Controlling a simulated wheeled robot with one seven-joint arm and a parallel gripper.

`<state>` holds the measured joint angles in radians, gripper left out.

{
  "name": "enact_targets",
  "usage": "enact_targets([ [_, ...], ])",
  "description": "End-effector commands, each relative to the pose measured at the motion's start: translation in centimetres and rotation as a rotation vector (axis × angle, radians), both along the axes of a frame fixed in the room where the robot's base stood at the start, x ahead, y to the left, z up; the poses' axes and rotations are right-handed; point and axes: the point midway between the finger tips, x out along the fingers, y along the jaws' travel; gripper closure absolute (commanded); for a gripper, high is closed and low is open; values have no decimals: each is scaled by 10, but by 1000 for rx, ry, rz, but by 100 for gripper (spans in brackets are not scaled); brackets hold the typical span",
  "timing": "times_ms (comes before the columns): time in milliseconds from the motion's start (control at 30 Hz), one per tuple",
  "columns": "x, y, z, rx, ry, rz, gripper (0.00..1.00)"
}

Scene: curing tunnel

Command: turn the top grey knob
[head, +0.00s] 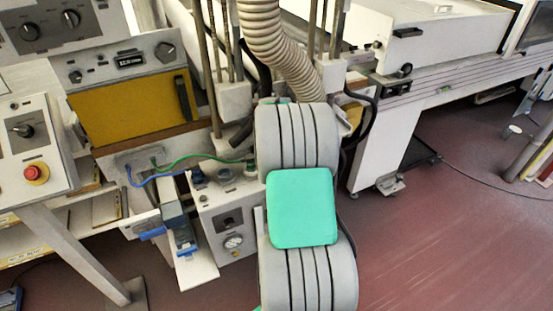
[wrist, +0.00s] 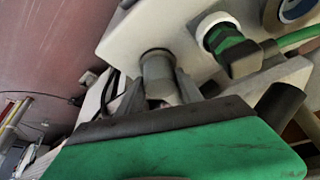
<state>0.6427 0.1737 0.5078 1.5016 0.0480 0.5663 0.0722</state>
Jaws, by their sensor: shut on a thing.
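In the wrist view the grey knob (wrist: 156,57) is a short round cylinder standing out from a white housing. My gripper (wrist: 160,84) has its two dark tapered fingers on either side of this knob, shut on it. The fingers meet its sides, and part of the knob is hidden between them. In the head view my grey and green arm covers my gripper and the held knob. A white box (head: 217,208) with a dial shows beside the arm there, with small grey knobs on its top.
A green connector (wrist: 228,44) with a hose sits close right of the knob in the wrist view. A ribbed hose (head: 265,40) hangs behind my arm. A control panel with a red button (head: 36,173) stands at left. Red floor (head: 450,240) is open at right.

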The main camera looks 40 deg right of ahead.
Motion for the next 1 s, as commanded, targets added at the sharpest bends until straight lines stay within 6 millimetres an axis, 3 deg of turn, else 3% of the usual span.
enact_targets([
  [1000,5,2,1,1,-1,-962,98],
])
